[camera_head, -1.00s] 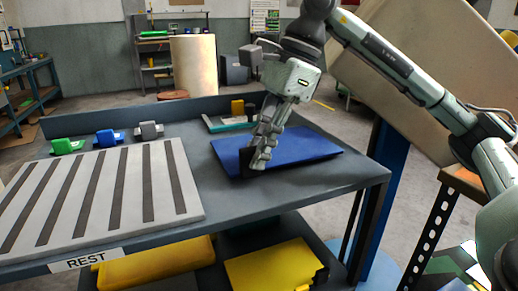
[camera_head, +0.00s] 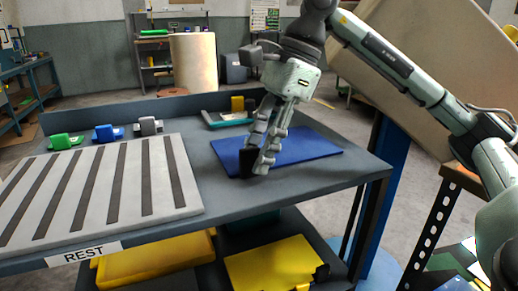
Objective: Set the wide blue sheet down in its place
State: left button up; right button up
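The wide blue sheet (camera_head: 303,147) lies on the right part of the grey table top and looks flat. A black block (camera_head: 248,163) stands at its left edge, seemingly its grip tab. My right gripper (camera_head: 257,163) points down over this edge. Its two fingers are spread, one in front of the block to the right and the other partly hidden behind it. I cannot tell whether a finger still touches the block. My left gripper is not in view.
A pale board with dark stripes (camera_head: 180,206) covers the left of the table, above a REST label (camera_head: 84,254). Green (camera_head: 66,141), blue (camera_head: 108,133) and grey (camera_head: 148,126) blocks stand behind it. A teal-edged tray (camera_head: 226,119) lies behind the sheet. Yellow sheets (camera_head: 270,265) lie on the lower shelf.

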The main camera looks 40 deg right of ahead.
jog(key=v, duration=1.2)
jog(key=shift+s, duration=0.1)
